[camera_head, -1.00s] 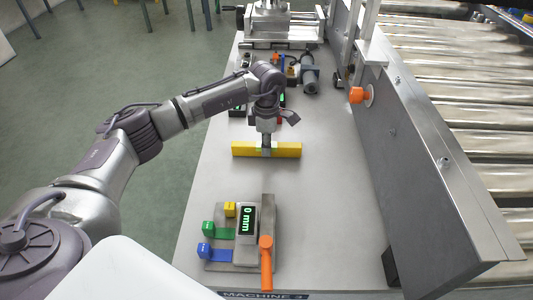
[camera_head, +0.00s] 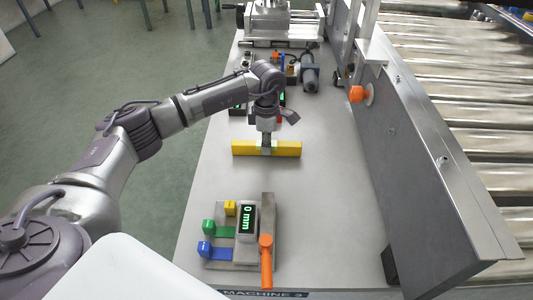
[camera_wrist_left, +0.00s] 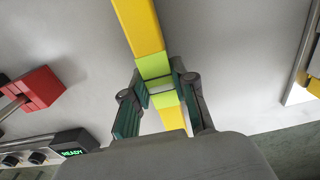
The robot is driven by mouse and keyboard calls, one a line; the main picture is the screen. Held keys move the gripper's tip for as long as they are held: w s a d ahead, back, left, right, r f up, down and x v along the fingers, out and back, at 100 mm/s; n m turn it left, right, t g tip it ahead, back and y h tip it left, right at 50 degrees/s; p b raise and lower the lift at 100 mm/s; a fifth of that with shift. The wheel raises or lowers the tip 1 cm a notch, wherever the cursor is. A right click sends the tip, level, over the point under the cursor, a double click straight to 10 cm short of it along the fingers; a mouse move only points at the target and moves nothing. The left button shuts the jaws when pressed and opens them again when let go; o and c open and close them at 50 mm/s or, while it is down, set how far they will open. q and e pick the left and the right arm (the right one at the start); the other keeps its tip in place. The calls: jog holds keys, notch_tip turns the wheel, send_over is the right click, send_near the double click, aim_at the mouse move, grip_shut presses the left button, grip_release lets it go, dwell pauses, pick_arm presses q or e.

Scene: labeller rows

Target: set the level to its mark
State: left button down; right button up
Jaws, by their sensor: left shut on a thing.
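The level is a yellow bar (camera_head: 288,149) with a pale green middle section, lying across the grey table in the head view. In the left wrist view the yellow bar (camera_wrist_left: 138,25) runs between the fingers, with its green section (camera_wrist_left: 153,66) at the jaws. My left gripper (camera_head: 266,149) is shut on the bar at its middle; it also shows in the left wrist view (camera_wrist_left: 162,98). I cannot tell whether the bar touches the table. No separate mark for it can be made out. My right gripper is not in view.
A fixture with yellow, green and blue tabs, a display reading 0 mm (camera_head: 247,219) and an orange handle (camera_head: 266,262) stands at the near end. A tall grey guard (camera_head: 420,170) with an orange knob (camera_head: 357,94) borders the right. Devices and a vise (camera_head: 280,25) fill the far end.

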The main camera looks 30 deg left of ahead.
pick_arm(q)
jog(key=shift+f, duration=0.25)
jog(key=c, duration=0.8)
grip_release()
jog(key=shift+c, duration=0.2)
